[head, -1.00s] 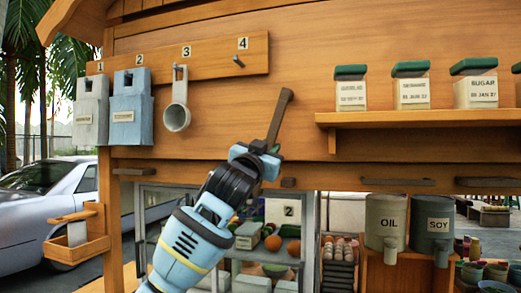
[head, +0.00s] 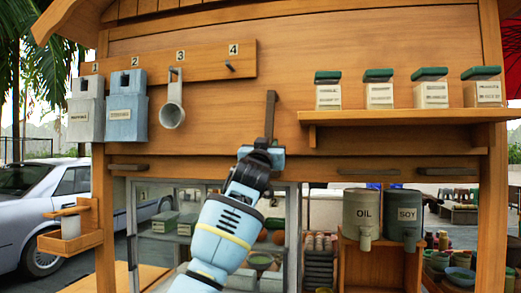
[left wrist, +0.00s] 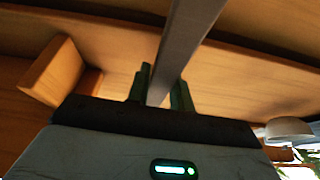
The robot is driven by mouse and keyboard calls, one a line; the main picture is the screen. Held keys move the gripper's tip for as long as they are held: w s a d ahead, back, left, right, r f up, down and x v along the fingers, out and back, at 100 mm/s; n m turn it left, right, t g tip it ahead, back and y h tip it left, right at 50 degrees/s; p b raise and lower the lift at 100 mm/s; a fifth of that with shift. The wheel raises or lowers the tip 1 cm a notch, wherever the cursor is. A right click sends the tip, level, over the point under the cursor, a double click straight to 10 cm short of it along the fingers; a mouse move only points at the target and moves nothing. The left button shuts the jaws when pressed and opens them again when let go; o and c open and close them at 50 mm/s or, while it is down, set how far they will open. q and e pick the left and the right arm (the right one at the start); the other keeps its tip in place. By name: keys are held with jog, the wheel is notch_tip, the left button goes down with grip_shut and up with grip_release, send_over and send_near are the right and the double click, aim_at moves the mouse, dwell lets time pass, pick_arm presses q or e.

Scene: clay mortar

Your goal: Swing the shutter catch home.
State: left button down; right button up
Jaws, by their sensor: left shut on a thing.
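The shutter catch (head: 270,112) is a dark grey bar on the wooden shutter front, standing nearly upright. Its lower end is hidden behind my gripper. My left gripper (head: 266,151) comes up from below and is shut on the bar's lower part. In the left wrist view the bar (left wrist: 190,40) runs up between the two dark green fingers (left wrist: 160,88). The wooden shutter board (head: 350,60) lies flat behind it. My right gripper is in neither current view.
Other dark bars lie level on the beam, at left (head: 129,167) and right (head: 369,171). A shelf (head: 400,116) with several green-lidded jars juts out right of the catch. OIL (head: 361,212) and SOY (head: 404,215) containers stand below.

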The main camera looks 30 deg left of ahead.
pick_arm(q)
jog(key=shift+d+n, duration=0.3)
jog(key=shift+d, duration=0.1)
jog(key=shift+r, duration=0.1)
jog(key=shift+w, duration=0.1)
jog(key=c, duration=1.2)
grip_release()
jog(key=shift+d, duration=0.15)
jog(key=shift+c, duration=0.2)
jog(key=shift+f, duration=0.2)
